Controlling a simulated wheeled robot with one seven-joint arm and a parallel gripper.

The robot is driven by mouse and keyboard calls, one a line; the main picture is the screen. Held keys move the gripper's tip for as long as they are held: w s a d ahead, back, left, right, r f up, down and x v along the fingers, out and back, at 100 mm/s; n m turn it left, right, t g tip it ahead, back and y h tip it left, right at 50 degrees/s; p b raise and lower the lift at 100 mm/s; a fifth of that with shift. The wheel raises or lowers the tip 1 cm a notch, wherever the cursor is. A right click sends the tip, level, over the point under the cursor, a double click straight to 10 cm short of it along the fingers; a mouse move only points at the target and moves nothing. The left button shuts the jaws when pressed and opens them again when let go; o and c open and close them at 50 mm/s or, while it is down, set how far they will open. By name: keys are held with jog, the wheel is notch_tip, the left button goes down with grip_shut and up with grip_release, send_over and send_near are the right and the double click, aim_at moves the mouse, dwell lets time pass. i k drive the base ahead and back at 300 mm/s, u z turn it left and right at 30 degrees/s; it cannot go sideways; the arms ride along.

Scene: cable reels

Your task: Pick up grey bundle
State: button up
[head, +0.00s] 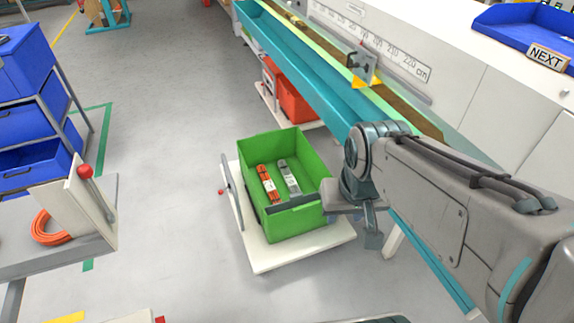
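The grey bundle (290,179) lies in the green crate (313,160), with a pale band around its middle. An orange bundle (266,186) lies beside it on the left, also with a pale band. My gripper (373,238) hangs at the crate's right side, outside it and apart from the grey bundle. It is seen from above and partly hidden by my wrist, so I cannot tell whether its fingers are open or shut.
The crate stands on a white cart (301,249). A teal and green rail bench (315,75) with a length scale runs behind it. A red crate (293,101) stands under the bench. Blue bins (27,115) and a shelf with an orange cable coil (48,231) stand left. Grey floor between is clear.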

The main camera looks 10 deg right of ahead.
aim_at(292, 183)
jog(key=z, duration=0.3)
jog(key=i, duration=1.15)
jog(key=u, duration=0.4)
